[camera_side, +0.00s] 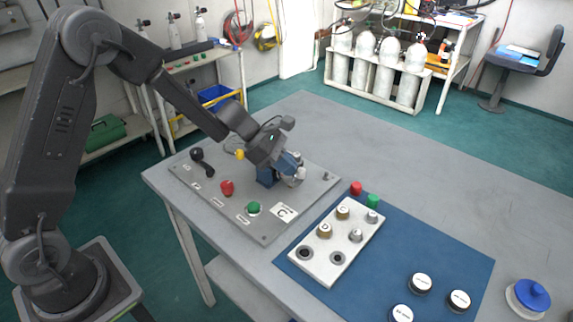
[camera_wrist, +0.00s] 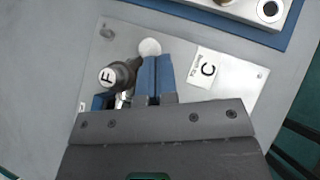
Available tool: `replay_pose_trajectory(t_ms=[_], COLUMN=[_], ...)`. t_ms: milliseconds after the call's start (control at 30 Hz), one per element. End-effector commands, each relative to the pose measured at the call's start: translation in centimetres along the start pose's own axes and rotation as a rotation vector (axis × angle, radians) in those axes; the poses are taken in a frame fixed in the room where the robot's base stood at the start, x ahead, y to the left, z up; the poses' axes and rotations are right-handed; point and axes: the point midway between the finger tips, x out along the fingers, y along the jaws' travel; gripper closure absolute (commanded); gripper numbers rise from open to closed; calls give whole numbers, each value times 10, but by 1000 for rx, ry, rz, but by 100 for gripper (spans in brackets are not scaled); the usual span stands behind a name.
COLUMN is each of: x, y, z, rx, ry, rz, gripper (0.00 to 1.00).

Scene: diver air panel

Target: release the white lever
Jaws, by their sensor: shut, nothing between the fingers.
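The white lever's round white knob (camera_wrist: 150,46) shows right at the tips of my gripper (camera_wrist: 156,58) in the wrist view. The blue fingers are shut together with nothing between them. They look to be touching or very close to the knob; I cannot tell which. In the side view my gripper (camera_side: 272,176) is low over the right part of the grey panel (camera_side: 205,205), and a white knob (camera_side: 300,172) shows just right of the fingers.
A label C (camera_wrist: 207,70) lies to the right. The panel also carries a red knob (camera_side: 227,187), a green button (camera_side: 253,208) and a black lever (camera_side: 198,156). A grey block (camera_side: 320,262) stands on the blue mat (camera_side: 395,255).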

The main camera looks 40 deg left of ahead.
Motion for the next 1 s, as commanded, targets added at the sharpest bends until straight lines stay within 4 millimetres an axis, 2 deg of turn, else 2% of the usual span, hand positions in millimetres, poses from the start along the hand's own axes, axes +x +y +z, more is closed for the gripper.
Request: replay_pose_trajectory(t_ms=[400, 767, 867, 1000], x=[-9, -10, -16, -33], y=[10, 10, 9, 4], z=[-8, -9, -14, -30], rx=[0, 0, -3, -5], ry=[0, 0, 0, 0], rz=[1, 1, 2, 5], gripper=[100, 100, 100, 100])
